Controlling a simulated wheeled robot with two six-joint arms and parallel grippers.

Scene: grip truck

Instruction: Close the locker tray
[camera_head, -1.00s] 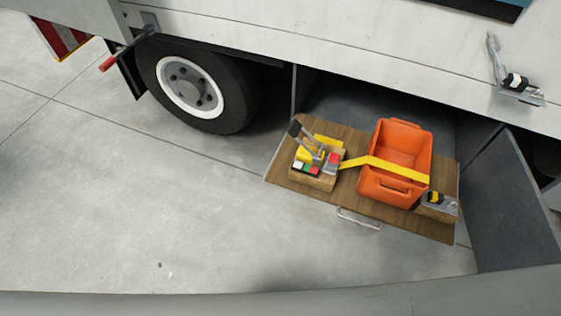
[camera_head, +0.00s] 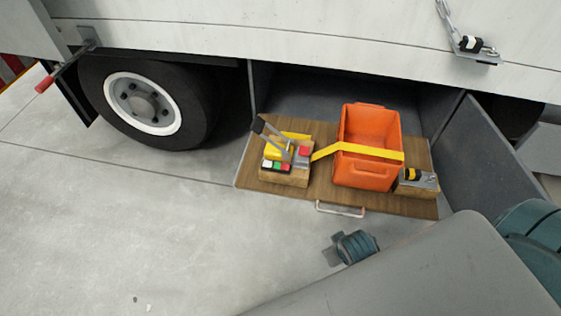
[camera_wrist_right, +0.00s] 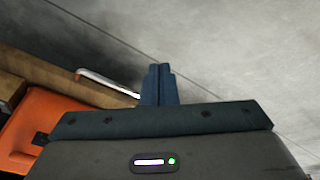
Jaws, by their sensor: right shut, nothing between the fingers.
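The locker tray (camera_head: 320,200) is a wooden board slid out from a dark compartment under the truck body. A pale bar handle (camera_head: 340,209) is on its front edge; it also shows in the right wrist view (camera_wrist_right: 105,82). My right gripper (camera_head: 354,247) is just in front of the handle, apart from it in the head view. In the right wrist view its blue fingers (camera_wrist_right: 158,84) are together and empty, beside one end of the handle. My left gripper is out of view.
On the tray stand an orange crate (camera_head: 366,175) under a yellow strap (camera_head: 360,151), a wooden block with tools (camera_head: 285,175) and a metal clamp (camera_head: 417,177). A grey locker door (camera_head: 485,160) hangs open at right. A wheel (camera_head: 145,103) is at left. Front floor is clear.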

